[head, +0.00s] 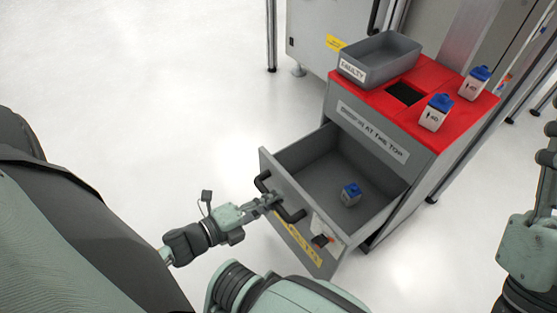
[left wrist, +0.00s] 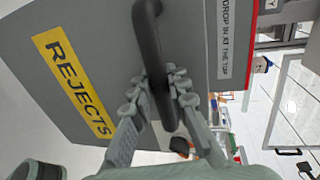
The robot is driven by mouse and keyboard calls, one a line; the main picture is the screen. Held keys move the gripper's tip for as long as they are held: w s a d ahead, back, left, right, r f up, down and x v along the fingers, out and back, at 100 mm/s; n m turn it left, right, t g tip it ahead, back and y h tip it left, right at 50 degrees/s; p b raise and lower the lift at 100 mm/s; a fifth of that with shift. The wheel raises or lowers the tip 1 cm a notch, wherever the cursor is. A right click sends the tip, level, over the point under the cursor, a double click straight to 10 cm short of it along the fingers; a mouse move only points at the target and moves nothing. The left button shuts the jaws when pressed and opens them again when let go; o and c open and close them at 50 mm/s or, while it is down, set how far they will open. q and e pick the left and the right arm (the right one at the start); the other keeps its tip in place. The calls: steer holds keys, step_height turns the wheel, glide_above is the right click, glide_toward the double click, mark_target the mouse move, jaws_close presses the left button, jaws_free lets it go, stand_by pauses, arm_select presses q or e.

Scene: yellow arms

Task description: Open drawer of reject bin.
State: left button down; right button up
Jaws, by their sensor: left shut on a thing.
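The reject bin (head: 356,122) is a grey cabinet with a red top, standing right of centre in the head view. Its drawer (head: 300,155) is pulled well out, and a small white bottle with a blue cap (head: 351,194) lies inside. My left gripper (head: 272,201) is shut on the drawer's dark handle (head: 292,214). In the left wrist view the fingers (left wrist: 160,92) close around the handle bar (left wrist: 149,40), beside the yellow REJECTS label (left wrist: 74,84). My right arm shows at the right edge of the head view, but its fingertips cannot be made out clearly.
A grey tray marked FAULTY (head: 382,55) stands on the red top beside a dark square opening (head: 405,94). Two blue-capped white bottles, a nearer one (head: 435,113) and a farther one (head: 474,84), stand there too. The pale floor (head: 130,80) at left is clear.

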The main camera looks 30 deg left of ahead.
arm_select(q)
steer(key=c, duration=1.4)
jaws_free()
steer(key=shift+c, duration=0.2)
steer(key=v, duration=1.2)
